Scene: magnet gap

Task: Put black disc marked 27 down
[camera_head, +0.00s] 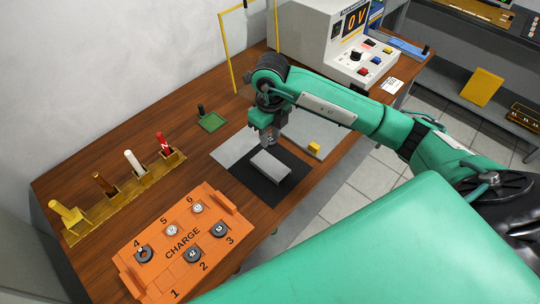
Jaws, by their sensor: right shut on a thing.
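My right gripper (270,136) points down above the far edge of the black mat (245,181), just behind the grey block (270,166) on it. It is shut on a small dark disc, mostly hidden by the fingers, and its mark cannot be read. The orange CHARGE board (184,275) is at the front left, with numbered places 1 to 6. Round discs sit at several of its places, among them a dark disc (192,254) by 2 and another dark disc (219,230) by 3. My left gripper is out of view.
A wooden rack (105,207) with several upright coloured rods stands at the left. A white console (321,36) reading 0 V stands at the back.

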